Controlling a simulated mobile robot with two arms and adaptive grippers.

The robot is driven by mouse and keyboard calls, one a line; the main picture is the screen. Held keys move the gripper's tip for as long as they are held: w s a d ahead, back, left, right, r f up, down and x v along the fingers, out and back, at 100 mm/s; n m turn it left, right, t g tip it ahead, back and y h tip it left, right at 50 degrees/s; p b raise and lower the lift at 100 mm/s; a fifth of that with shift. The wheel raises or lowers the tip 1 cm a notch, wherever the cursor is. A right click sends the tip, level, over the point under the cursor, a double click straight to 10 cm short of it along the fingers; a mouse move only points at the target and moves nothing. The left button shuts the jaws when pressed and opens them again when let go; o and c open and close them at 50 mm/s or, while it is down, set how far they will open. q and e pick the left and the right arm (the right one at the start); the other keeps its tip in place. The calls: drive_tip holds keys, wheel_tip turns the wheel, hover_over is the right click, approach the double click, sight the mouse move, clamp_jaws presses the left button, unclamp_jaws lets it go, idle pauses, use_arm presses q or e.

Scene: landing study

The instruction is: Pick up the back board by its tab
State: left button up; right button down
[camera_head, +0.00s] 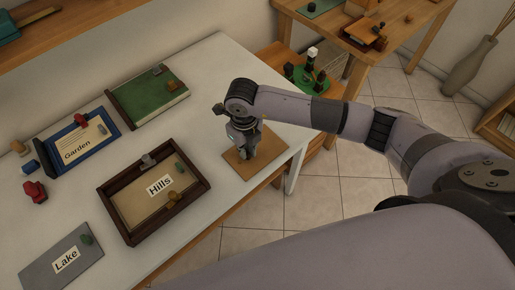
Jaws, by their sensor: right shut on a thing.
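The back board (268,170) is a flat brown board near the right edge of the white table. My right gripper (246,153) points down over its middle and is shut on the board's tab, which the fingers hide. The board looks level and at or very near the table top; I cannot tell whether it touches. My left gripper is not in view.
A dark wooden frame (194,200) with a "Hills" label stands to the left. Beyond are a blue "Garden" frame (110,123) and a green board (149,101). A grey "Lake" board (36,274) lies at the near left. White table (215,85) is bare behind my gripper.

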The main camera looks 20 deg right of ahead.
drive_tip(key=shift+a, duration=0.15)
drive_tip(key=shift+r, duration=0.15)
idle(0.4)
drive_tip(key=shift+r+p, duration=2.4)
drive_tip(key=shift+r, duration=1)
